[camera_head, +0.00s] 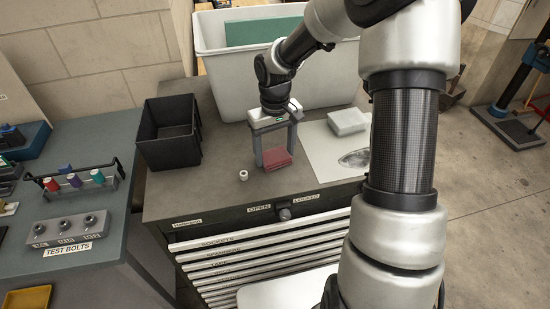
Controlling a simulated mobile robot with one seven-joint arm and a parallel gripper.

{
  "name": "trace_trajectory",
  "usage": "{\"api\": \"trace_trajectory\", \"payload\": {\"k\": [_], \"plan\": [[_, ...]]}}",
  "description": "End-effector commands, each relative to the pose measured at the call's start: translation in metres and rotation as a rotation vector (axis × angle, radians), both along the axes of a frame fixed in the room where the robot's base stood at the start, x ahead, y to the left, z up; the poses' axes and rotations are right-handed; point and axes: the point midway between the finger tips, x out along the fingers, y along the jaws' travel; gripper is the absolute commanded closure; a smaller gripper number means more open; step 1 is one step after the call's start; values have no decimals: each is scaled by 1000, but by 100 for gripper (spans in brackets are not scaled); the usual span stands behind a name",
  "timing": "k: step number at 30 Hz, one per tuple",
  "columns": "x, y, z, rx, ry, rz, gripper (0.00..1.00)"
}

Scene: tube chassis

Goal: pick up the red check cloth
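The red check cloth (277,158) is a small, dark red folded block lying on the grey top of the tool cabinet (210,190). My gripper (275,155) points down over it, with its two fingers spread apart. One finger is at the left of the cloth and the other is at its right rear. The cloth appears to lie low between the fingertips, still on the cabinet top. I cannot tell whether either finger touches it. The check pattern is too small to make out.
A large grey tote (225,75) stands behind my gripper, and a black bin (168,151) stands at left. A small white ring (243,175) lies left of the cloth. A pale block (347,120) and a light sheet (322,165) are at right.

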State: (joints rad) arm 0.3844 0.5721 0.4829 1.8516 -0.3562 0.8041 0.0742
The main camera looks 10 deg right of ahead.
Motion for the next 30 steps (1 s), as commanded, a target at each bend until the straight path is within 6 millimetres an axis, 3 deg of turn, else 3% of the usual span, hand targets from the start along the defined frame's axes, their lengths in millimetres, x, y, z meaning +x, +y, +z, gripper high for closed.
{"api": "trace_trajectory", "payload": {"k": [2,11,24,30], "plan": [[0,0,0,0,0,0,56],[1,0,6,-1,-2,0,56],[1,0,85,-1,-3,-1,56],[0,0,100,-1,0,0,56]]}}
